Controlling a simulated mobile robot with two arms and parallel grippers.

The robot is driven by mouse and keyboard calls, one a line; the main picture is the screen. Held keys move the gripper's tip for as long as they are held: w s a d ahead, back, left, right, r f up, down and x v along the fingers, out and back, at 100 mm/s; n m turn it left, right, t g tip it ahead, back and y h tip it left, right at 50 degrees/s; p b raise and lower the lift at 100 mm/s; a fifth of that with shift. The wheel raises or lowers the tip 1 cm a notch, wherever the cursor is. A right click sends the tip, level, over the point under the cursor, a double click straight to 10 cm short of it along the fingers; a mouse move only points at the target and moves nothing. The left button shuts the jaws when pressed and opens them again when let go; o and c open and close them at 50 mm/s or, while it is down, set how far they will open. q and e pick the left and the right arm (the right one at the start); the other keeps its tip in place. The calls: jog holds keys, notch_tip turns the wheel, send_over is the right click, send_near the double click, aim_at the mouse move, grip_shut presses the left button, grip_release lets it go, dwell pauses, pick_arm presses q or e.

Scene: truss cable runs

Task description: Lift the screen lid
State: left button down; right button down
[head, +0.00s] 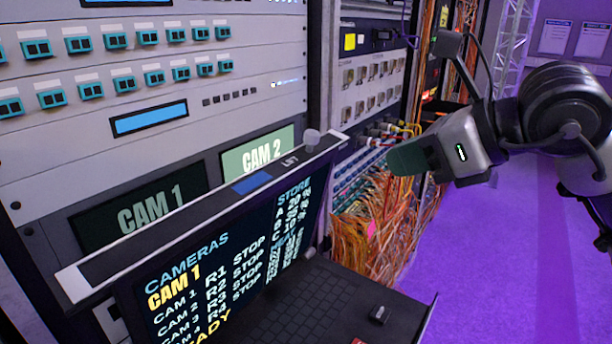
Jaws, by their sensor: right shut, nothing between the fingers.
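The screen lid (205,212) stands raised and tilted behind a keyboard drawer (320,313) at the lower left. My right gripper (406,158) comes in from the right. Its dark green fingers are shut and empty, to the right of the lid's upper right corner and apart from it in the picture. My left gripper is out of view.
Behind the lid stands a rack panel (235,105) with teal buttons and CAM 1 and CAM 2 displays. Orange cables (375,225) bunch under a patch panel right of the lid. A small dark block (379,314) sits on the drawer. Purple floor (500,265) lies open at right.

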jog(key=p, duration=0.5)
send_near(303, 173)
jog(key=x, duration=0.5)
jog(key=shift+s+d+f, duration=0.1)
jog(key=shift+d+f, duration=0.15)
jog(key=shift+f, duration=0.1)
jog(key=shift+w+a, duration=0.4)
jog(key=shift+a, duration=0.25)
jog(key=shift+d, duration=0.1)
jog(key=shift+p, duration=0.3)
